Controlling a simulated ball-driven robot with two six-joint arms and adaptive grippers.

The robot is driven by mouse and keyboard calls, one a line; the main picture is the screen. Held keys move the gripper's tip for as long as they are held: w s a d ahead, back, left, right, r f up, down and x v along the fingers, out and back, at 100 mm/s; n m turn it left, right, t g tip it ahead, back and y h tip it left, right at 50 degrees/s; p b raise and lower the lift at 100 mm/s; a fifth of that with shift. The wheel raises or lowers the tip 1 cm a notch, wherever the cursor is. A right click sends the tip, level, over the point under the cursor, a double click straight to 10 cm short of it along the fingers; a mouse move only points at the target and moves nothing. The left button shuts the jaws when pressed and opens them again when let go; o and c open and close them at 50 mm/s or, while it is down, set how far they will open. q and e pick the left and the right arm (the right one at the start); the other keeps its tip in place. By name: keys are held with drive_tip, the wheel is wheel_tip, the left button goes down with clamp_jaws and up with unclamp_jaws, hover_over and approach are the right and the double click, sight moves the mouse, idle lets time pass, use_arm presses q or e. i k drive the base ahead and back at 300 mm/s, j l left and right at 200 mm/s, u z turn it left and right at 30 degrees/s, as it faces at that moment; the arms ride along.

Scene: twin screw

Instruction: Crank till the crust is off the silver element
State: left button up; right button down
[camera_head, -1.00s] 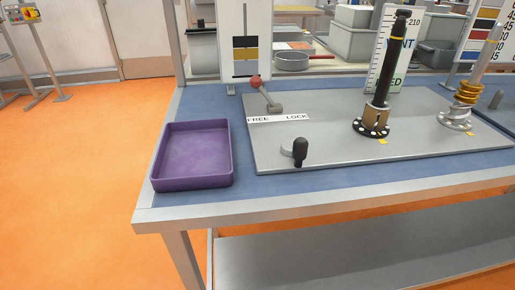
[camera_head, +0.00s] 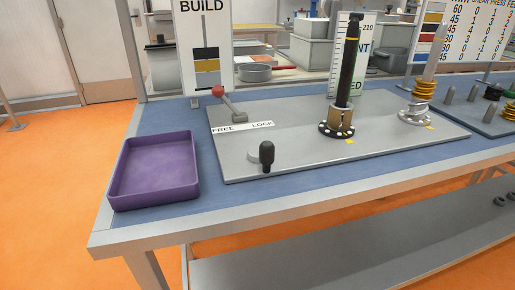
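I cannot tell whether these rings are the crust. A tall black column (camera_head: 349,65) stands to its left, with a tan block (camera_head: 340,118) at its foot on a black dotted flange. Neither of my grippers is in view.
A red-ball lever (camera_head: 218,91) leans left behind the FREE/LOCK label (camera_head: 243,127). An empty purple tray (camera_head: 153,195) sits left of the plate on the blue bench top (camera_head: 205,196). A BUILD board (camera_head: 203,25) stands behind. Several grey pegs (camera_head: 472,93) stand at far right.

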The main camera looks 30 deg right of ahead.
sight(264, 153)
drive_tip(key=z, duration=1.05)
